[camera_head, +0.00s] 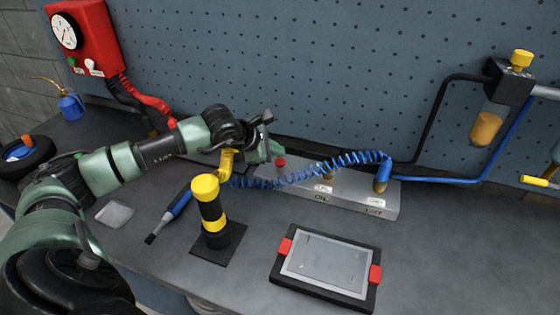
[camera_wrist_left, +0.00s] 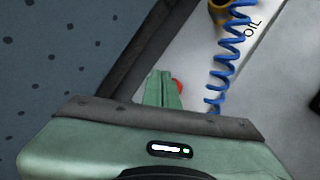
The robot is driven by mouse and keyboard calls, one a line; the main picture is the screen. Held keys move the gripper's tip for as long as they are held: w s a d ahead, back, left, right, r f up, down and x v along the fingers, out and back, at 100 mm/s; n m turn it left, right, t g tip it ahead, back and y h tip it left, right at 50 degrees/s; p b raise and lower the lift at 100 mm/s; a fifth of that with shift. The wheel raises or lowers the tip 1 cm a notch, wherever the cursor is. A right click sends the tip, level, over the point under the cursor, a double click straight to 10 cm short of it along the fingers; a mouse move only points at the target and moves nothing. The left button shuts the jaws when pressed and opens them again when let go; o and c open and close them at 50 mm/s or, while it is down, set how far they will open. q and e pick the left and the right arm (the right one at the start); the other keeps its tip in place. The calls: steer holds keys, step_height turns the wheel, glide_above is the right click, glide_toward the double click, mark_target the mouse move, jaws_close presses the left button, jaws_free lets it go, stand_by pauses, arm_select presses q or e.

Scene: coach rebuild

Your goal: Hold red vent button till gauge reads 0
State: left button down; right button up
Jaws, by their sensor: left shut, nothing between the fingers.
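The red button (camera_head: 280,162) is on top of the grey metal block (camera_head: 345,197), near its left end. My left gripper (camera_head: 274,150) is shut and empty, its fingertips right by the button. In the left wrist view, the closed green fingers (camera_wrist_left: 163,78) partly cover the red button (camera_wrist_left: 178,86). I cannot tell whether they press it or only hover beside it. A white dial gauge (camera_head: 66,31) is on the red box at the upper left. Its needle is too small to read surely. My right gripper is not in view.
A coiled blue hose (camera_head: 320,168) arches over the block. A black-and-yellow cylinder (camera_head: 209,210) stands in front of my left forearm. A framed tablet-like panel (camera_head: 325,264) lies at the front. The pegboard (camera_head: 330,75) rises behind. The bench's front right is clear.

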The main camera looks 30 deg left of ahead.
mark_target(277, 163)
arm_select(q)
steer(key=shift+r+p, duration=0.9)
steer(key=shift+r, duration=1.5)
stand_by(0.4)
